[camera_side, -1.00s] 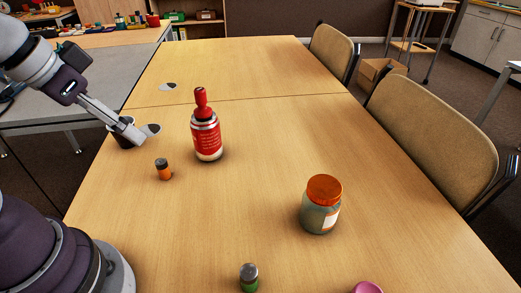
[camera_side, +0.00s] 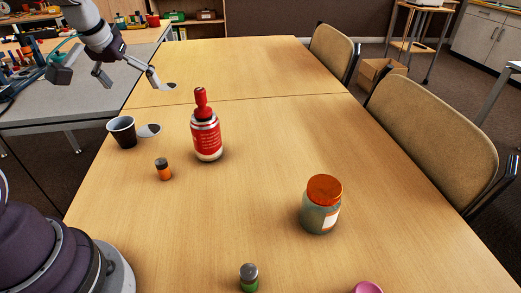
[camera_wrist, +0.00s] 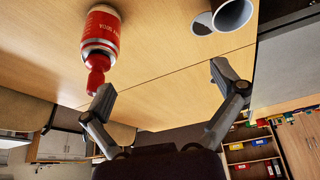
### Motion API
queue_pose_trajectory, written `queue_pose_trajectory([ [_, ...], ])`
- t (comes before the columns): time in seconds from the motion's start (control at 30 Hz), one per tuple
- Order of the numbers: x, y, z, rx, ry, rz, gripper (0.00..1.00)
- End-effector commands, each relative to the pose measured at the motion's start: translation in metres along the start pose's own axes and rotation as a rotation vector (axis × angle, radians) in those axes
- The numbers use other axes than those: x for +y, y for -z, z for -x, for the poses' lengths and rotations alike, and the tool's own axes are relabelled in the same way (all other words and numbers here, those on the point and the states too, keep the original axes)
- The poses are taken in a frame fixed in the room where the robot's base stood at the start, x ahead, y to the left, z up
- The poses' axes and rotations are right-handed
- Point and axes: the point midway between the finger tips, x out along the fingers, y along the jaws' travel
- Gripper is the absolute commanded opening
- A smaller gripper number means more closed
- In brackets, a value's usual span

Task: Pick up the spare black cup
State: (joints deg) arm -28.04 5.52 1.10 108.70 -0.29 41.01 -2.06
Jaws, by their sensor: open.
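The black cup (camera_side: 121,132) stands upright near the left edge of the table in the side view. In the wrist view the cup (camera_wrist: 234,14) shows at the top right, partly cut off by the frame edge. My gripper (camera_side: 128,78) is in the air above and behind the cup, apart from it. In the wrist view my gripper (camera_wrist: 163,86) has its two fingers wide apart, with nothing between them.
A red bottle (camera_side: 207,137) stands right of the cup, and a small orange-and-grey bottle (camera_side: 163,170) in front. A jar with an orange lid (camera_side: 321,205), a green-and-grey bottle (camera_side: 249,278) and a pink item (camera_side: 367,287) are nearer. The far table (camera_side: 240,65) is mostly clear.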

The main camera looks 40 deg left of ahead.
Motion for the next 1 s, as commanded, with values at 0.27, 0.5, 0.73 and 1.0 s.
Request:
queue_pose_trajectory([
  [0.27,-0.103,0.021,-0.083,-0.036,0.131,0.273,0.94],
  [0.5,-0.116,0.017,-0.125,-0.041,0.14,0.294,0.94],
  [0.73,-0.122,0.015,-0.156,-0.04,0.139,0.293,0.94],
  [1.0,-0.13,0.013,-0.191,-0.038,0.139,0.291,0.94],
])
